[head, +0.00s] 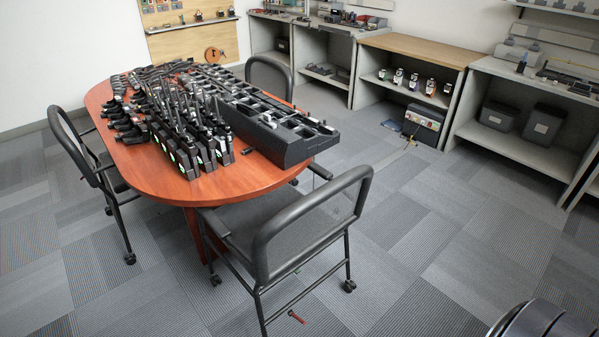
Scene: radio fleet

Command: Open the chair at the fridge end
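Three dark chairs stand around an oval reddish wooden table (235,182). The nearest chair (310,212) is unfolded at the table's near end, its seat partly under the table edge and its mesh back toward me. A second chair (72,142) stands at the left side. A third chair (268,72) is at the far right side, mostly hidden by the table and its load. No fridge is in view, so I cannot tell which chair is at the fridge end. Neither of my grippers is in view.
Black handheld radios (172,127) and a long black charger rack (277,122) cover much of the table. Shelving benches (415,57) line the back and right. A small red item (296,317) shows near the nearest chair's legs. Carpet (430,240) is clear at right.

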